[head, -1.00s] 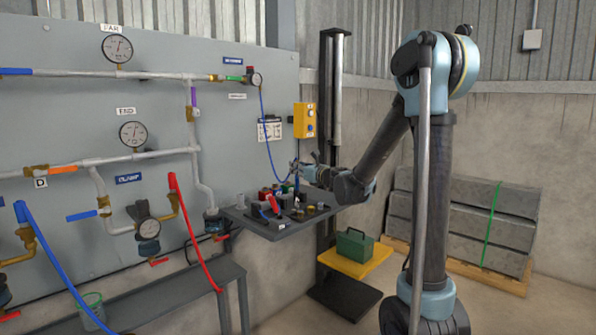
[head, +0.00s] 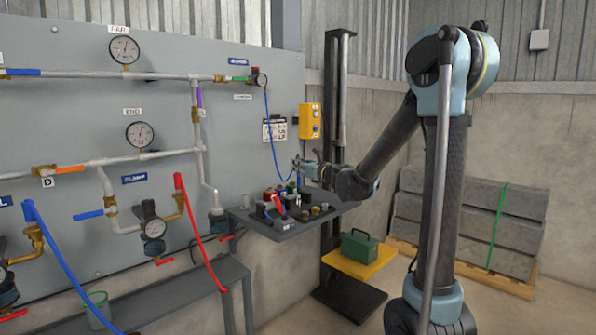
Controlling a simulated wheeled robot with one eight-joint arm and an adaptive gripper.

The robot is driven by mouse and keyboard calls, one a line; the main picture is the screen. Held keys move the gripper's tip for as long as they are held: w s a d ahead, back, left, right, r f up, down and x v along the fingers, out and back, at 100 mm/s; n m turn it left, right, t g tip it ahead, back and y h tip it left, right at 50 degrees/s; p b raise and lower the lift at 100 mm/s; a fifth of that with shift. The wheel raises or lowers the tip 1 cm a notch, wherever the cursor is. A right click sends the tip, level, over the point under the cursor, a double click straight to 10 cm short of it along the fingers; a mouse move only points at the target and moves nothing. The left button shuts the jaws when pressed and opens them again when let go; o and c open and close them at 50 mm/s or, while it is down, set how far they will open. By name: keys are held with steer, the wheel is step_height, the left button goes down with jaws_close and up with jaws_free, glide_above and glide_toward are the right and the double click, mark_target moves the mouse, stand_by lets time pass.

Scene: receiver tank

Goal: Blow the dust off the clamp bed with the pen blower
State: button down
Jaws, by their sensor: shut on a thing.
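My gripper (head: 301,165) is above the back of a small dark shelf (head: 287,234) on the grey panel. It is shut on what looks like the pen blower (head: 297,179), a thin blue piece where the blue hose ends. The blower's tip is too small to make out. The shelf carries several small fittings, among them a red-handled clamp (head: 279,204), a green part and brass pieces. The clamp bed cannot be told apart from these fittings, and no dust can be made out at this size.
The blue hose (head: 269,125) hangs in a loop from the upper pipe to my gripper. A yellow control box (head: 310,121) and a dark post (head: 333,190) stand close behind. A green case (head: 359,246) sits on a yellow step (head: 357,263). A grey bench (head: 185,292) is at lower left.

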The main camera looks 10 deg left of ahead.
steer(key=shift+r, duration=1.05)
steer(key=shift+r, duration=0.1)
